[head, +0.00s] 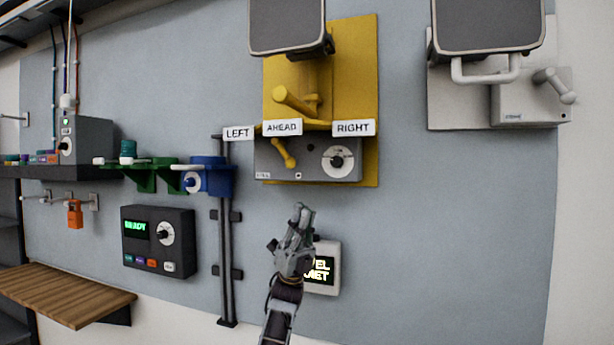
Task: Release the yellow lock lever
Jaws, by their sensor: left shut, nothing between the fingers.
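A small yellow lever (286,154) sits on the front of a grey control box (310,171), left of a round dial, with its knob end pointing down and right. A thicker yellow handle (296,101) sticks out above it on a yellow backplate (356,70). Which of the two is the lock lever, I cannot tell for certain. My left gripper (299,217) is shut and empty, below the box and apart from both levers. My right gripper is not in view.
Signs read LEFT (238,133), AHEAD (282,128) and RIGHT (353,128). My left gripper partly covers a small display (325,270). A dark pole (225,270) stands to the left, beside blue and green holders.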

